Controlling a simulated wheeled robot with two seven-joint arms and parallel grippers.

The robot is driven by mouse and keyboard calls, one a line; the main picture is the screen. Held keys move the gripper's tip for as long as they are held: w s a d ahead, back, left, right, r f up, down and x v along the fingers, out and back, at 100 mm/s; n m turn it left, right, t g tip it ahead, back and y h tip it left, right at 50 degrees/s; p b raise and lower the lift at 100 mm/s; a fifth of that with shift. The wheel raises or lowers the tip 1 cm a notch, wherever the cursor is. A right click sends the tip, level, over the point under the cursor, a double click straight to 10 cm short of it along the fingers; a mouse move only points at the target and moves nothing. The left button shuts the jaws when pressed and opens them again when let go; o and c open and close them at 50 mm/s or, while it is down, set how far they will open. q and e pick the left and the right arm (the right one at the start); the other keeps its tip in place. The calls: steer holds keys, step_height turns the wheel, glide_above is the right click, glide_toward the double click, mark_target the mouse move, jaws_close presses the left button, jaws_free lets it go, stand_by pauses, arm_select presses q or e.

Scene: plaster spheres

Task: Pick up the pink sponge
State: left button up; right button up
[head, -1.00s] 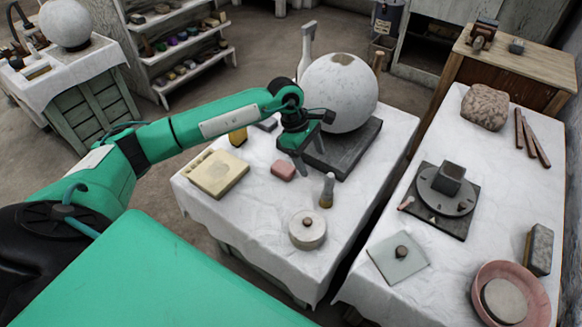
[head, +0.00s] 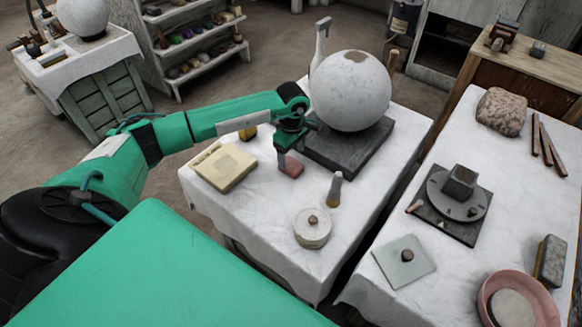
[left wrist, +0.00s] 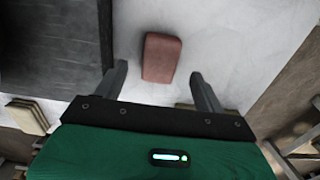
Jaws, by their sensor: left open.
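The pink sponge (head: 292,169) is a small block lying on the white cloth of the near table, beside the dark slab. My left gripper (head: 287,164) hangs over it in the head view and hides part of it. In the left wrist view the pink sponge (left wrist: 161,57) lies between and beyond the two fingertips of the left gripper (left wrist: 158,75), which are spread apart with a gap on each side of it. The left gripper is open and empty. My right gripper is not in view.
A large plaster sphere (head: 352,91) stands on the dark slab (head: 345,157) just behind. A cream block (head: 224,168) lies left, a small bottle (head: 335,189) and a round lidded pot (head: 312,229) nearer. A second cloth-covered table (head: 360,290) stands right.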

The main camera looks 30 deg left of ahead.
mark_target(291, 164)
arm_select(q)
step_height(291, 164, down, 5)
steer(key=shift+a, duration=0.15)
steer(key=c, duration=1)
steer(key=shift+c, duration=0.3)
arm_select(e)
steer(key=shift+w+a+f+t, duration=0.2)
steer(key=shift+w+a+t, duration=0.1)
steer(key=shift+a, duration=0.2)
arm_select(q)
steer(key=shift+r, duration=0.2)
step_height(291, 164, up, 20)
steer(key=p, duration=0.1)
steer(key=shift+f, duration=0.15)
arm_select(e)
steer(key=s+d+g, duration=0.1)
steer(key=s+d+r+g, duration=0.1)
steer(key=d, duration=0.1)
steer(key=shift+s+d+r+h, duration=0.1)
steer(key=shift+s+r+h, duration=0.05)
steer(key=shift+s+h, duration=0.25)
